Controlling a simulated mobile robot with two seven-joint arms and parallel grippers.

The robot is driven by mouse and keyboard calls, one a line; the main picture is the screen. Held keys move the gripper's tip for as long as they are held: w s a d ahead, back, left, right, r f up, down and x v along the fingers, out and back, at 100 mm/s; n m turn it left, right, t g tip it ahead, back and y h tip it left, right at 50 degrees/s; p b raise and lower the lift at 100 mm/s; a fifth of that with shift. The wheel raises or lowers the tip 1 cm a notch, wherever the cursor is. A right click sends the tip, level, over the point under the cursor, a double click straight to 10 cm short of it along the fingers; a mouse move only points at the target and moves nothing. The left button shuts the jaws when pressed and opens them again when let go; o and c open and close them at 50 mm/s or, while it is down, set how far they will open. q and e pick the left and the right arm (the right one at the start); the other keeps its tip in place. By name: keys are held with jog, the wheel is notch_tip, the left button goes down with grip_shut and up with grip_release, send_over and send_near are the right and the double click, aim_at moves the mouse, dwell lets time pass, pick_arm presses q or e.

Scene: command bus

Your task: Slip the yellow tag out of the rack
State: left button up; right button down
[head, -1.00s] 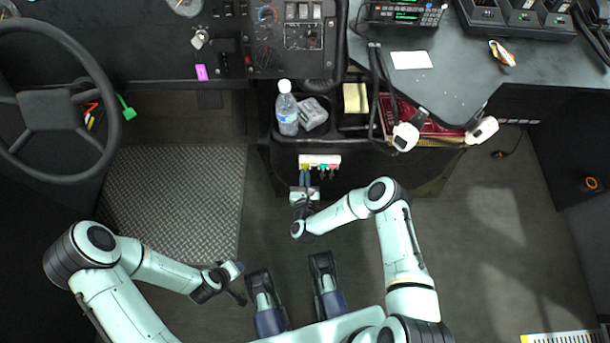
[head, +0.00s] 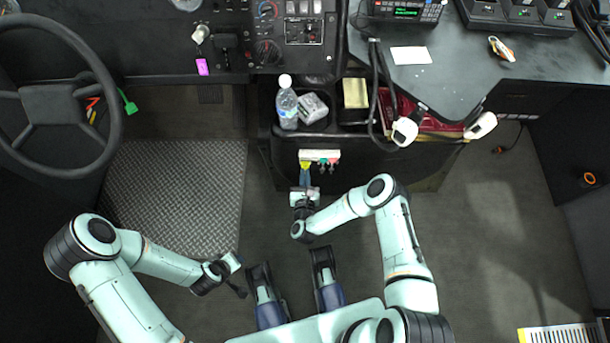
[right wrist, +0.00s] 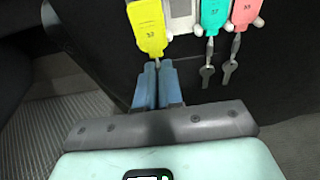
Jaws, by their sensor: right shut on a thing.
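The yellow tag (right wrist: 148,28) is at the left end of the white key rack (right wrist: 181,16) in the right wrist view, slightly tilted and lower than its neighbours. In the head view the yellow tag (head: 305,166) shows just below the rack (head: 320,155). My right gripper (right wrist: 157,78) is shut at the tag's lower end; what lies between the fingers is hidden. The gripper also shows in the head view (head: 306,180). I cannot tell whether the tag's top still touches the rack. My left gripper (head: 238,283) is low on the left, far from the rack; its jaws are unclear.
A teal tag (right wrist: 214,14) and a red tag (right wrist: 246,12) hang right of the yellow one, with keys below them. A bottle (head: 287,108) stands in the console above the rack. A steering wheel (head: 55,105) is at left. The floor below the rack is clear.

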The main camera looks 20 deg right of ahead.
jog(key=shift+f+p+v, duration=0.2)
jog(key=shift+p+v, duration=0.1)
jog(key=shift+v, duration=0.65)
jog(key=shift+f+p+v, duration=0.15)
jog(key=shift+p+v, duration=0.2)
jog(key=shift+v, duration=0.65)
jog(key=shift+f+p+v, duration=0.2)
jog(key=shift+p+v, duration=0.1)
jog(key=shift+v, duration=0.65)
